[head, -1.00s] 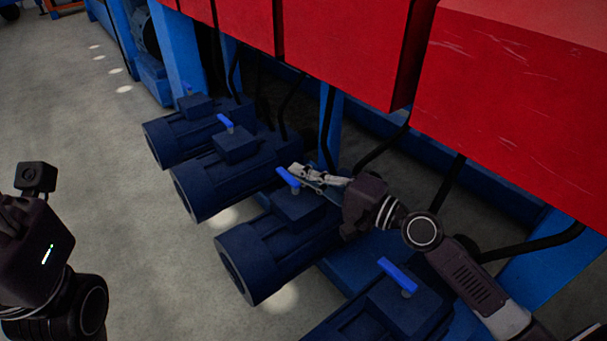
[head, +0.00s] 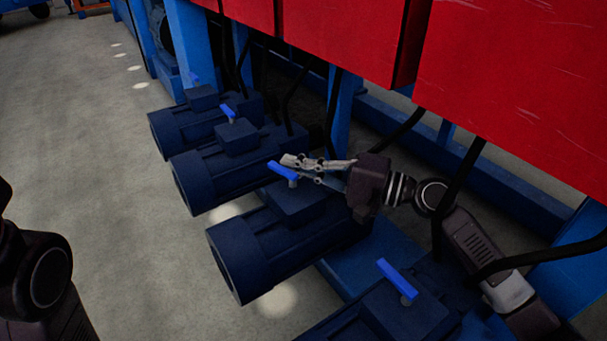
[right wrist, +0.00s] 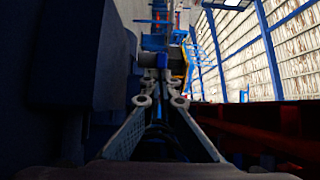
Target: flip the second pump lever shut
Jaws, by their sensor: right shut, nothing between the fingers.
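Several dark blue pumps stand in a row, each with a bright blue lever on its top box. The lever (head: 283,171) of the second pump (head: 262,241) from the front lies slantwise, a little flatter in the picture than the nearest pump's lever (head: 397,278). My right gripper (head: 290,161) is shut and empty. Its fingertips are right by this lever, on its far side; I cannot tell whether they touch. My left gripper is out of view.
The third pump's lever (head: 228,113) is farther back. Red boxes (head: 500,70) overhang the pumps. Black hoses (head: 402,132) and blue posts (head: 340,108) stand behind my right gripper. The grey floor (head: 100,150) on the left is clear.

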